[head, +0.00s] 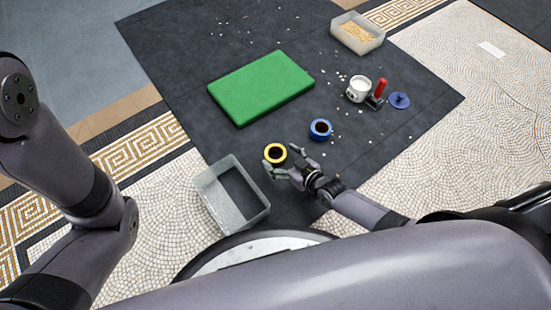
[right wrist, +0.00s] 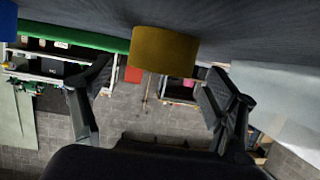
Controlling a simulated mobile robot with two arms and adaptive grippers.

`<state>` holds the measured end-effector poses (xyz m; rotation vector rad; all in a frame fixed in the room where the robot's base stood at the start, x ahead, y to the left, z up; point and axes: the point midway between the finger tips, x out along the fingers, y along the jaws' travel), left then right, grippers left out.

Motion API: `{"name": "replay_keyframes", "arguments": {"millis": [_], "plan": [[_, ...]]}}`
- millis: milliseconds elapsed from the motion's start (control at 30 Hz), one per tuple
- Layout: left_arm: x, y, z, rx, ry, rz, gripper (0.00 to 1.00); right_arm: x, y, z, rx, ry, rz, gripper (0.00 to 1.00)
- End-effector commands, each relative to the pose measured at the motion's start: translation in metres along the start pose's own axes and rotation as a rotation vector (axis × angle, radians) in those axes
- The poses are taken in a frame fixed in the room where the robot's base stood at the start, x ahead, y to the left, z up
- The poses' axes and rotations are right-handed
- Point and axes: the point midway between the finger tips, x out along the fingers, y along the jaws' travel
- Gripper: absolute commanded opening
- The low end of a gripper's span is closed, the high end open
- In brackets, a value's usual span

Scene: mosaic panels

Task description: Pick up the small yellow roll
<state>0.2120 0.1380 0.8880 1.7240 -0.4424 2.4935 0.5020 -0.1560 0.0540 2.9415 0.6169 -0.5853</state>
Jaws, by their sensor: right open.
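The small yellow roll (head: 275,147) stands on the dark mat with its dark round opening facing up. It also shows in the right wrist view (right wrist: 165,50), ahead of and between my two fingers. My right gripper (head: 283,163) is open, low over the mat, right beside the roll on its near right side. In the right wrist view the open fingers (right wrist: 158,80) are spread to either side with nothing held between them; I cannot tell whether either touches the roll. My left arm shows at the left, but its gripper is out of view.
A grey open bin (head: 209,196) stands close left of my right gripper. A blue roll (head: 321,123) stands to the upper right, a green board (head: 262,85) behind.

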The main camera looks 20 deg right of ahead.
Motion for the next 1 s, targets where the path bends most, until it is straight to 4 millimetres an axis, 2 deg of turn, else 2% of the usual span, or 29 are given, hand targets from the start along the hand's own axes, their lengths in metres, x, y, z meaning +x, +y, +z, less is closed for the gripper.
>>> {"name": "replay_keyframes", "arguments": {"millis": [33,100,400,1000], "plan": [[-0.0102,0.0019,-0.0027,0.000,-0.003,-0.001,0.40,0.0102,0.0001,0.0034,0.000,0.003,0.001,0.80],[-0.0125,0.0025,-0.0038,0.000,-0.002,0.000,0.40,0.0159,0.0001,0.0022,0.000,0.002,0.000,0.80],[-0.0117,0.0025,-0.0038,0.000,-0.001,0.000,0.40,0.0185,0.0002,-0.0004,0.000,0.000,0.000,0.80],[-0.0117,0.0027,-0.0041,-0.001,0.000,0.001,0.40,0.0183,0.0002,-0.0001,-0.001,0.000,0.000,0.41]]}}
